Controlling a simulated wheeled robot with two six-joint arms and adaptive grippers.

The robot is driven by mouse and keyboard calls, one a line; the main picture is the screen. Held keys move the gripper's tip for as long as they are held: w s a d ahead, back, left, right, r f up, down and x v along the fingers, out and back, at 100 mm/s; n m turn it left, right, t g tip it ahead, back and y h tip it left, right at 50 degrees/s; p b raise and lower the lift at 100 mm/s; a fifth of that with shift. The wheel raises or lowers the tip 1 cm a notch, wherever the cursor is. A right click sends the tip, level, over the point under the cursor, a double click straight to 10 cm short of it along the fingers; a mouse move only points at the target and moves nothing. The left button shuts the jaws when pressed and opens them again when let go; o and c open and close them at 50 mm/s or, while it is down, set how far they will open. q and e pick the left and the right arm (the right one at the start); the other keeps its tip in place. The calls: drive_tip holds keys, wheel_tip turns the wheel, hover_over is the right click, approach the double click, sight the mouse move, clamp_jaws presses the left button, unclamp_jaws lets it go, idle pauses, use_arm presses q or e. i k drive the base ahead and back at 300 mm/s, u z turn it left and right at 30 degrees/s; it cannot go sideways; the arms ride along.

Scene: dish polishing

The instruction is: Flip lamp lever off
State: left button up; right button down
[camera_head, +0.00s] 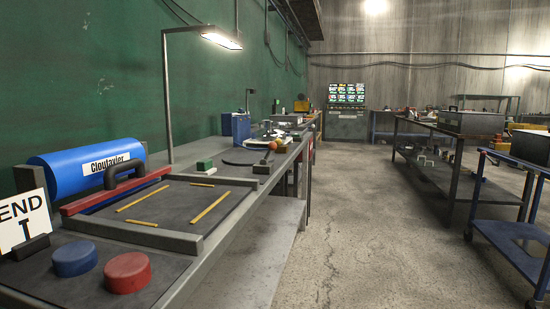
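The lamp (222,41) hangs from a tall thin post (166,100) over the left workbench, and its head glows white, so it is lit. A small lever with an orange-brown ball knob (272,145) rises from a dark base (262,168) near the bench's right edge, beyond the framed mat. I cannot tell for sure whether this is the lamp's lever. Neither of my grippers shows in the head view.
On the workbench (222,232) are a blue cylinder (65,175), red bar (115,190), END sign (23,218), blue button (75,258), red button (127,272) and blue box (236,126). A blue cart (512,240) stands right. The concrete aisle (350,220) is clear.

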sight(273, 146)
drive_tip(key=z, duration=0.05)
drive_tip(key=k, duration=1.25)
drive_tip(key=z, duration=0.65)
drive_tip(key=i, duration=1.35)
drive_tip(key=u, duration=0.6)
drive_tip(key=i, duration=0.6)
drive_tip(key=u, duration=0.65)
